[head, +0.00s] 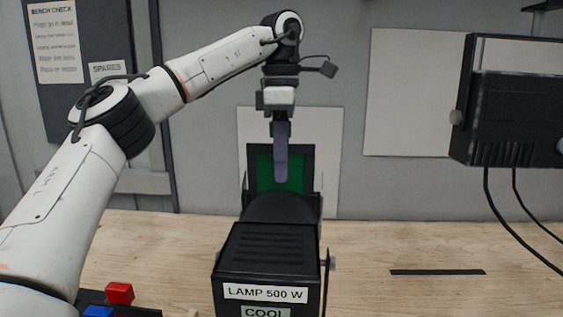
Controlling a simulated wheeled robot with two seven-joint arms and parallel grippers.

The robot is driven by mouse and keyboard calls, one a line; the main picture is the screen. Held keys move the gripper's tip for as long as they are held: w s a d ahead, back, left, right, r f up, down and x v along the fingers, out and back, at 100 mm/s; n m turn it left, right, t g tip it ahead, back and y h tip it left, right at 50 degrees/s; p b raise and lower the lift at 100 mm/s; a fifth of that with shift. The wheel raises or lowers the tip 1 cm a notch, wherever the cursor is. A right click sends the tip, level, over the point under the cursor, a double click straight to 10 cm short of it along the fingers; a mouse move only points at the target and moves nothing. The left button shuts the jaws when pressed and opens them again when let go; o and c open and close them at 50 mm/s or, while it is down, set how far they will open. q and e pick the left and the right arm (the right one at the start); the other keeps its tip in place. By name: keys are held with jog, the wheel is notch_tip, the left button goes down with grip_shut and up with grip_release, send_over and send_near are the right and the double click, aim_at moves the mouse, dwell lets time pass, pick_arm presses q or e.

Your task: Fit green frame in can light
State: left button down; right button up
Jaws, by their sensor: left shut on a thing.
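The green frame (295,172), a green sheet with a dark border, stands upright at the far end of the can light. The can light (268,257) is a black ribbed housing labelled "LAMP 500 W" and "COOL", at the bottom middle. Its rounded top covers the frame's lower part, so I cannot tell how far the frame sits in it. My left gripper (281,150) points down over the frame and is shut on it. A grey-purple strip hangs in front of the green sheet below the wrist; the exact grip contact is unclear. My right gripper is out of view.
A second black lamp (515,115) with hanging cables stands at the right. Red (119,293) and blue (98,311) blocks lie at bottom left near my left arm. A black strip (437,272) lies on the wooden bench (400,240), which is otherwise mostly clear at right.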

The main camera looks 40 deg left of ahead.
pick_arm(q)
jog(key=shift+f+b, duration=0.6)
jog(key=shift+f, duration=0.4)
jog(key=c, duration=1.7)
grip_release()
jog(key=shift+o, duration=0.2)
jog(key=shift+r, duration=0.1)
notch_tip(320, 180, up, 9)
jog(key=p, duration=0.4)
jog(key=shift+r, duration=0.65)
jog(key=shift+f, duration=0.1)
